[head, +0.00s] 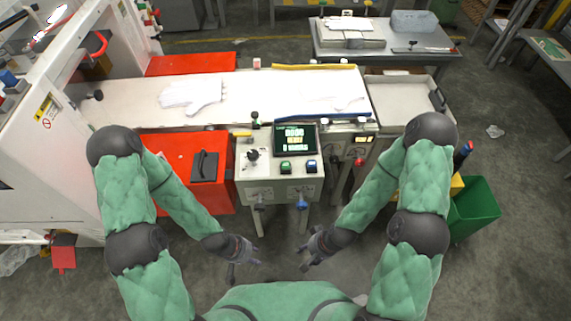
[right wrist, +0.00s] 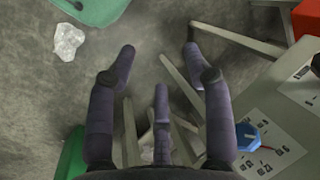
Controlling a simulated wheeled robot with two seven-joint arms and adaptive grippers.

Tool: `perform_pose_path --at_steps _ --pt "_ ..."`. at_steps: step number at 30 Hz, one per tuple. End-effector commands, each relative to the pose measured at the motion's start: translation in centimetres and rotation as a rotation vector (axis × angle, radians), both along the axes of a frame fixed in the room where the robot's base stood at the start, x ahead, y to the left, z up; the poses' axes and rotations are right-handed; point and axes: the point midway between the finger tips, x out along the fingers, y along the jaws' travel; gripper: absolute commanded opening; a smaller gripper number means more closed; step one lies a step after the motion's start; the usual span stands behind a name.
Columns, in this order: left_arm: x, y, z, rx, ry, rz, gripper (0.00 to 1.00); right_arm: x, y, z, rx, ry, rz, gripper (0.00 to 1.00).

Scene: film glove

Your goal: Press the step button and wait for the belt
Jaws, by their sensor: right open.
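The control box (head: 280,185) stands in front of the belt and has a lit screen (head: 295,139). On its top are a green button (head: 285,167), a blue button (head: 311,166) and a black-knobbed lever (head: 252,156). I cannot read which one is the step button. The white belt (head: 240,95) carries a white glove (head: 191,95) and a fainter flat glove shape at the right. My left gripper (head: 256,252) and my right gripper (head: 304,261) are low in front of the box, apart from it, empty. The right wrist view shows the right fingers (right wrist: 160,75) spread.
A blue knob (head: 302,204) projects from the box front; it also shows in the right wrist view (right wrist: 247,137). A red cabinet (head: 178,177) stands left of the box. A green bin (head: 477,207) stands at the right. The floor between my arms is mostly clear.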

Motion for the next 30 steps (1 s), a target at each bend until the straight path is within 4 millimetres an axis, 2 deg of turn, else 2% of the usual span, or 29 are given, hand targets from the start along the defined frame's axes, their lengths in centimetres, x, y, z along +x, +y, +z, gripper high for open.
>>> perform_pose_path --at_steps 1,4,30 --pt "0.00 0.00 0.00 0.000 0.000 0.000 0.40 -0.01 0.00 0.00 0.000 0.000 0.000 0.27" --pt "0.00 0.00 0.00 0.000 0.000 0.000 0.40 0.00 0.00 0.00 0.000 0.000 0.000 0.00" --pt "0.00 0.00 0.00 0.000 0.000 0.000 0.40 0.00 0.00 0.00 0.000 0.000 0.000 0.00"
